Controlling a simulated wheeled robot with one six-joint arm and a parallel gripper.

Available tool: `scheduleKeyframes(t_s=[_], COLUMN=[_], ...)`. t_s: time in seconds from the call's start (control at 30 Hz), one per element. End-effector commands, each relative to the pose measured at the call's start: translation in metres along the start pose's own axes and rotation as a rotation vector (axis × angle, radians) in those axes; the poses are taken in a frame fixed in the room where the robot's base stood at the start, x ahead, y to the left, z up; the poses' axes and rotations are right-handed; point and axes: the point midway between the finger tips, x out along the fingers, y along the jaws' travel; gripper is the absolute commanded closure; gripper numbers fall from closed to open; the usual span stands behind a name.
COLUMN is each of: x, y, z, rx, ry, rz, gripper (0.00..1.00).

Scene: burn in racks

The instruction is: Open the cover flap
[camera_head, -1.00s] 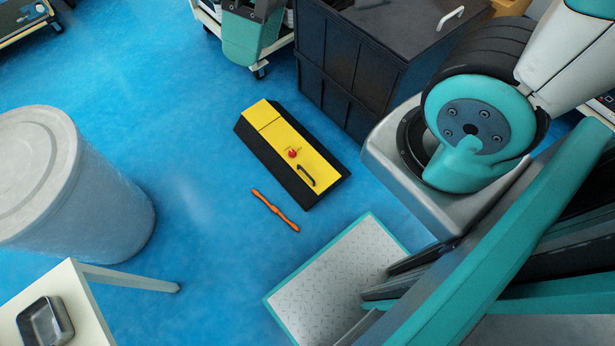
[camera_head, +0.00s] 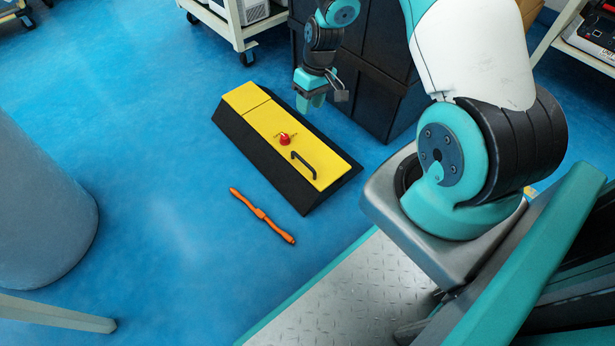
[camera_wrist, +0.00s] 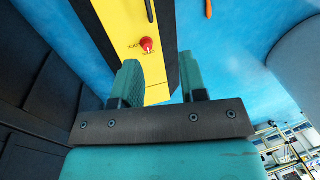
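The cover flap (camera_head: 270,124) is a long yellow panel lying flat on a low black sloped box (camera_head: 262,152) on the floor. It carries a black bar handle (camera_head: 304,166) and a red knob (camera_head: 284,139). A seam divides it from a shorter yellow panel (camera_head: 245,97) at the far end. My gripper (camera_head: 312,102) is above the box's far right side, apart from the handle. In the wrist view my gripper (camera_wrist: 160,72) has its fingers spread with nothing between them; the red knob (camera_wrist: 146,45) and part of the handle (camera_wrist: 150,10) lie beyond the fingertips.
An orange tool (camera_head: 262,213) lies on the blue floor left of the box. A dark crate (camera_head: 370,85) stands close behind on the right. A grey barrel (camera_head: 40,205) is at the left and a white cart (camera_head: 238,28) at the back. Floor between barrel and box is clear.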

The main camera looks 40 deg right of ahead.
Motion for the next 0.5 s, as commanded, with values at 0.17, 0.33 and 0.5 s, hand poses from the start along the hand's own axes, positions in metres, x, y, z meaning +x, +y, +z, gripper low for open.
scheduleKeyframes(t_s=[0.17, 0.33, 0.5], x=[0.05, 0.068, 0.104], y=[0.027, 0.03, 0.03], z=[0.007, 0.009, 0.009], rx=[0.025, 0.028, 0.026], ry=[-0.009, -0.011, -0.012], rz=[0.007, 0.008, 0.008], gripper=[0.61, 0.61, 0.61])
